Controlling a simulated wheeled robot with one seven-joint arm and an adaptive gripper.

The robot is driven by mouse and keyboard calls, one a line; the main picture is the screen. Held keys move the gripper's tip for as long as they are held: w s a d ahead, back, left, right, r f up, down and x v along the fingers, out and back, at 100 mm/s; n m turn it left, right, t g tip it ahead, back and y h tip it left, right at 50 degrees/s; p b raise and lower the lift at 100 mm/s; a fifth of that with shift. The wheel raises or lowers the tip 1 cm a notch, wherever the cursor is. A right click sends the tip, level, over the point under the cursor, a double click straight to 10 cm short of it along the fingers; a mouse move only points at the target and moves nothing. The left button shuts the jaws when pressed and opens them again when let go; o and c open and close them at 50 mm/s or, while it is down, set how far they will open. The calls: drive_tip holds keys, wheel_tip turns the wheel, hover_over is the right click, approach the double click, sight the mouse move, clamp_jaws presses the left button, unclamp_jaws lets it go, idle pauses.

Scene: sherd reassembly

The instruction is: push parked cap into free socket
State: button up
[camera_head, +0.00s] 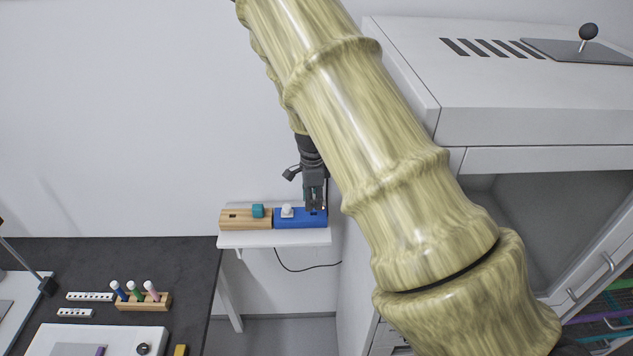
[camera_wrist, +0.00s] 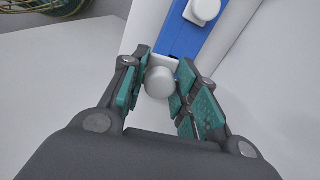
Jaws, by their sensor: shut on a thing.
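A blue block (camera_head: 300,222) sits on the right half of a white wall shelf. A white cap (camera_head: 287,211) stands on its left part; a white squarish cap also shows at the top of the wrist view (camera_wrist: 206,9). My gripper (camera_head: 316,207) points down at the right end of the blue block. In the wrist view its teal-padded fingers (camera_wrist: 160,85) are shut on a pale round-topped piece (camera_wrist: 159,82). The piece's lower part is hidden, so I cannot tell whether it touches the block. A wooden block (camera_head: 246,224) to the left carries a teal cap (camera_head: 258,211) and shows a dark opening at its left.
The white shelf (camera_head: 275,239) is narrow, with a cable hanging below. A grey-white cabinet (camera_head: 400,90) stands close on the right. A dark table (camera_head: 190,270) at lower left holds a wooden rack (camera_head: 143,302) with several coloured tubes. My arm covers the middle of the head view.

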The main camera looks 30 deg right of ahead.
sight(314, 207)
drive_tip(key=shift+w+d+r+m, duration=0.3)
drive_tip(key=shift+w+r, duration=0.05)
drive_tip(key=shift+r, duration=0.2)
drive_tip(key=shift+w+d+r+m, duration=0.3)
drive_tip(key=shift+r, duration=0.25)
drive_tip(key=shift+w+d+f, duration=0.1)
drive_tip(key=shift+f, duration=0.9)
drive_tip(key=shift+w+d+f, duration=0.1)
drive_tip(key=shift+f, duration=0.85)
drive_tip(key=shift+f+b, duration=0.35)
drive_tip(key=shift+f, duration=0.85)
drive_tip(key=shift+p, duration=0.4)
drive_tip(key=shift+a+f+b, duration=0.1)
drive_tip(key=shift+f+b, duration=0.3)
drive_tip(key=shift+f, duration=0.5)
idle(0.4)
